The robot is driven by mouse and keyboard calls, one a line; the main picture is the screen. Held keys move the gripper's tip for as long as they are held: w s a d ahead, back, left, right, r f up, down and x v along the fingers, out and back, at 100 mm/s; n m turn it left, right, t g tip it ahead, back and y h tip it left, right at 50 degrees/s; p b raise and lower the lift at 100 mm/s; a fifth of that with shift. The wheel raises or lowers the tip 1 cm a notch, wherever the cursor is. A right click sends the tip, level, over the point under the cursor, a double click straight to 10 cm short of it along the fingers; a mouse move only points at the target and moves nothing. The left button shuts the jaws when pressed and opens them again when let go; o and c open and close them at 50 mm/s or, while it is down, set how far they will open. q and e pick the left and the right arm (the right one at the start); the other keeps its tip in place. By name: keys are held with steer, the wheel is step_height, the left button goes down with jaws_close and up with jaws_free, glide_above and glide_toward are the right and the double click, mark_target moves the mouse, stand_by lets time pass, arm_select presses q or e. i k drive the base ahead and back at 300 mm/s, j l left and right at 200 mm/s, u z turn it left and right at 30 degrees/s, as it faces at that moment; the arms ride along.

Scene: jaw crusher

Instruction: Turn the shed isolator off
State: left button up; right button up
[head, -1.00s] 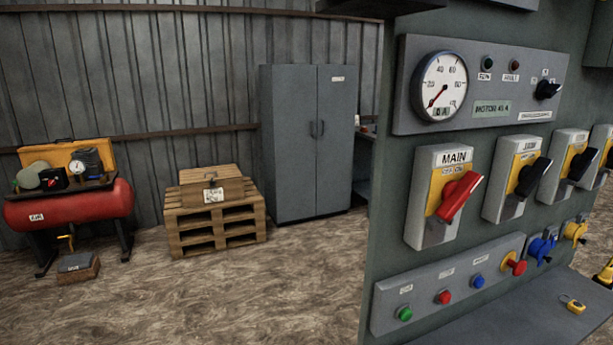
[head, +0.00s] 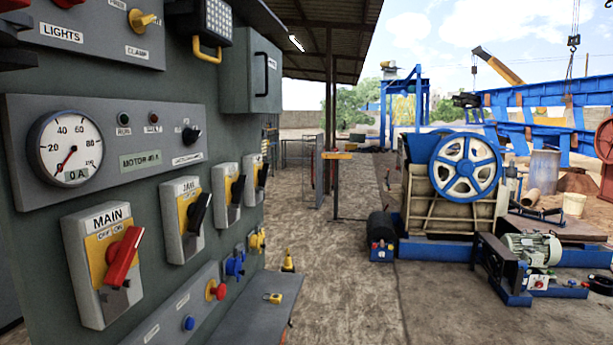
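A row of isolators runs along the grey control panel (head: 225,130) at left in the head view. The nearest is the MAIN isolator (head: 88,290), with a red handle (head: 124,257) tilted up to the right. Beyond it is a second isolator (head: 178,240) with a black handle (head: 199,213); its label looks like JAW. A third isolator (head: 224,206) and a fourth isolator (head: 250,188) stand further along, also with black handles. Their labels are too small to read, so I cannot tell which is the shed isolator. Neither of my grippers is in view.
A gauge (head: 65,148) sits above the isolators, and coloured sockets and buttons below. A shelf (head: 250,318) with a yellow item (head: 273,298) juts out under the panel.

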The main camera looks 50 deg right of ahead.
mark_target(262, 174)
steer(key=z, duration=1.2)
steer(key=i+l+u, duration=0.1)
steer(key=u, duration=0.3)
steer(key=l+u, duration=0.1)
steer(key=u, duration=0.35)
steer(key=i+l+u, duration=0.1)
steer(key=u, duration=0.3)
steer(key=l+u, duration=0.25)
steer(key=l, duration=0.15)
steer(key=l+u, duration=0.3)
steer(key=l, duration=0.15)
steer(key=l+u, duration=0.2)
steer(key=l, duration=0.7)
steer(key=l+u, duration=0.15)
steer(key=l, duration=0.7)
steer(key=k, duration=0.05)
